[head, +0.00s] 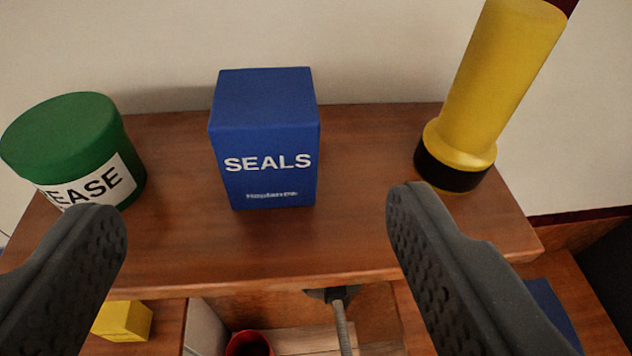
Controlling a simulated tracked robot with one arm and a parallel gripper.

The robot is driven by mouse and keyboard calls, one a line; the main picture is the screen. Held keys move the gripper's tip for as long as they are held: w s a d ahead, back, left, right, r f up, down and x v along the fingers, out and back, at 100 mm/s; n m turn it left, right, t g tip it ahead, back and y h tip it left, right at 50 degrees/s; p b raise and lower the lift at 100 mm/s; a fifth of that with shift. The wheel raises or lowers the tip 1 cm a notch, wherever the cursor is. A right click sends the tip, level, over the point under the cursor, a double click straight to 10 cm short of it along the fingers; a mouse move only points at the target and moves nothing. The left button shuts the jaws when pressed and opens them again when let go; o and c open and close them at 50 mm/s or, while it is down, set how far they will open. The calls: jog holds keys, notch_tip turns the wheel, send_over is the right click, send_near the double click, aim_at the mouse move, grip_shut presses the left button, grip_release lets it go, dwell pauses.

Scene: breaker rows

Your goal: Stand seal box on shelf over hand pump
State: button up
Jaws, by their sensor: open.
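The seal box (265,140), a blue box marked SEALS, stands upright on the wooden shelf (190,255), between a green tin and a yellow cylinder. My gripper (255,210) is open, its two dark fingers apart at the lower left and lower right of the view. The box appears between and beyond the fingertips, and neither finger touches it. A thin grey rod with a black top (340,310) shows below the shelf's front edge. I cannot tell whether it is part of the hand pump, as most of it is out of view.
A green tin (65,135) with a white label stands left of the box. A tall yellow cylinder (500,80) with a black foot stands right. Below are a yellow block (123,320), a red round thing (248,345) and a blue thing (555,310). A pale wall is behind.

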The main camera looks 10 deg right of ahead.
jog(key=s+d+r+y, duration=0.1)
jog(key=s+d+r, duration=0.15)
jog(key=r, duration=0.65)
jog(key=s+d+r+y, duration=0.15)
jog(key=s+r, duration=0.25)
jog(key=r, duration=0.4)
jog(key=s+d+r+h, duration=0.2)
jog(key=s+d+r, duration=0.7)
jog(key=d+r, duration=0.1)
jog(key=shift+s+d+r+t, duration=0.25)
jog(key=shift+d+r+t, duration=0.05)
jog(key=shift+r+t, duration=0.1)
jog(key=shift+a+h, duration=0.1)
jog(key=shift+h, duration=0.15)
jog(key=shift+f, duration=0.1)
notch_tip(320, 180, down, 9)
jog(key=b, duration=0.9)
